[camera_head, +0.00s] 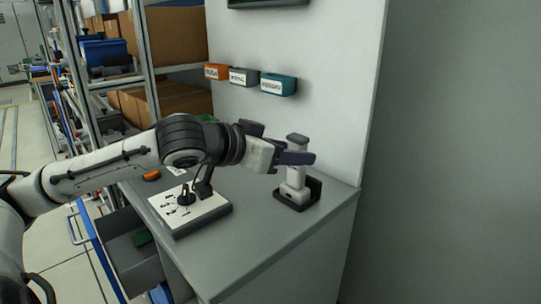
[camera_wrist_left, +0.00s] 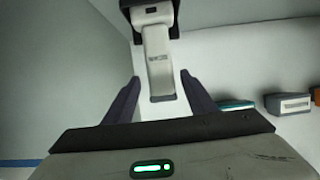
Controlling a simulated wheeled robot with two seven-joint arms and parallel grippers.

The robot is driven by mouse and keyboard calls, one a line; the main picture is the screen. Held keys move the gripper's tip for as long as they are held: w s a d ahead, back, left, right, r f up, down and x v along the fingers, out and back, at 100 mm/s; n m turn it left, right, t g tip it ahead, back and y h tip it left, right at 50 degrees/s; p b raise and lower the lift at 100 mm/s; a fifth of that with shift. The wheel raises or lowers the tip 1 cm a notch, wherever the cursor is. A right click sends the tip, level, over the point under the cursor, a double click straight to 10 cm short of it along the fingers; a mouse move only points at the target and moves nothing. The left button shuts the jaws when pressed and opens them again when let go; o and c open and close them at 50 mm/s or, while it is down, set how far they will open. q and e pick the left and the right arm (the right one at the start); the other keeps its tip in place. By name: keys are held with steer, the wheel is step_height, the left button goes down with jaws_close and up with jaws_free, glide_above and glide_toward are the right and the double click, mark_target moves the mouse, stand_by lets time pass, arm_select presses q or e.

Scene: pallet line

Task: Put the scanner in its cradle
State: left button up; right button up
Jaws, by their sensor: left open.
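The scanner (camera_head: 296,183) is pale grey and white with a darker grey head. It stands upright in its black cradle (camera_head: 312,190) at the right end of the grey bench. My left gripper (camera_head: 298,158) is level with the upper part of the scanner and partly hides it. In the left wrist view, which is upside down, the scanner (camera_wrist_left: 158,60) lies ahead between my open left fingers (camera_wrist_left: 162,98), with clear gaps on both sides. The dark cradle (camera_wrist_left: 140,14) is at the top edge there. My right gripper is not seen.
A white board (camera_head: 180,213) with small dark items lies on the bench left of the cradle. Orange, grey (camera_head: 244,77) and teal (camera_head: 279,84) bins hang on the wall behind. A drawer (camera_head: 133,262) stands open at the front left. The front right benchtop is clear.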

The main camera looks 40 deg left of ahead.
arm_select(q)
steer(key=v, duration=0.5)
steer(key=shift+s+a, duration=0.1)
steer(key=shift+s, duration=0.2)
